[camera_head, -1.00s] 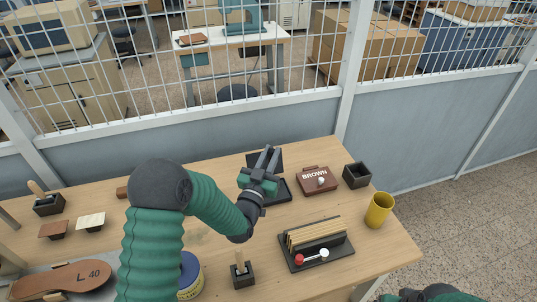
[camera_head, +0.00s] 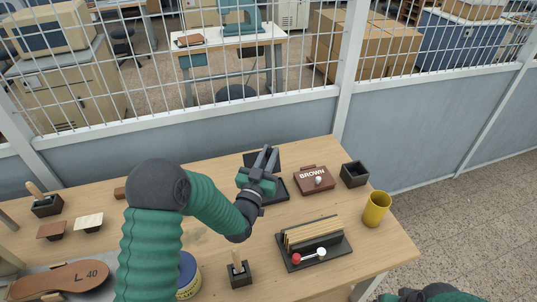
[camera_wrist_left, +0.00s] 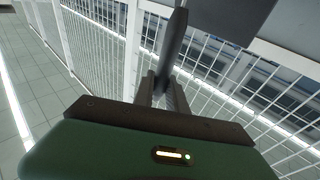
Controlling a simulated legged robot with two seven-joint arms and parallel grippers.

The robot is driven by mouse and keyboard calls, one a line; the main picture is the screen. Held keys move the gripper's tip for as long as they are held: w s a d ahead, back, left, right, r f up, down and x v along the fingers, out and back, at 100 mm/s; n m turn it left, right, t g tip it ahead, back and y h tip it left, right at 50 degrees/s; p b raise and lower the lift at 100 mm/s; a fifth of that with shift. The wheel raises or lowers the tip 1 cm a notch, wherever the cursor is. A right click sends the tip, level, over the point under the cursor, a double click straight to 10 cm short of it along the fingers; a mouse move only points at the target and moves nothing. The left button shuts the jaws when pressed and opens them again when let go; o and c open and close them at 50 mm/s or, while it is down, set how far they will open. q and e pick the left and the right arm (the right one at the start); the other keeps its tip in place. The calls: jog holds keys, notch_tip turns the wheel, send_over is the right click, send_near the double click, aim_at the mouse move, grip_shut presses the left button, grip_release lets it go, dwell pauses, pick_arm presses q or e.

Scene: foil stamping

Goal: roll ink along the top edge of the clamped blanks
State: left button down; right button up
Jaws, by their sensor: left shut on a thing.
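The blanks (camera_head: 313,230) are thin tan boards standing on edge, side by side, in a black clamp (camera_head: 343,247) at the front right of the table. A lever with a red and a white ball lies at its front. My left gripper (camera_head: 266,160) is behind and left of the clamp, apart from the blanks, above a black ink tray (camera_head: 278,192). In the left wrist view the jaws (camera_wrist_left: 170,75) are dark, with a dark grey panel beyond. My right gripper (camera_head: 432,294) is cut off at the bottom edge.
A brown box marked BROWN (camera_head: 314,180), a black open cup (camera_head: 354,174) and a yellow cup (camera_head: 376,209) stand at the right. A small black holder (camera_head: 240,275) and a tin (camera_head: 188,278) stand in front. Wooden pieces lie left. A mesh partition rises behind.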

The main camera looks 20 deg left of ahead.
aim_at(268, 148)
pick_arm(q)
jog(key=r+p, duration=0.1)
jog(key=r, duration=0.1)
jog(key=r+p, duration=0.1)
jog(key=r, duration=0.1)
jog(key=shift+a+r, duration=0.2)
jog(key=shift+r, duration=0.15)
notch_tip(268, 148, up, 2)
jog(key=shift+p, duration=0.7)
jog(key=shift+d, duration=0.1)
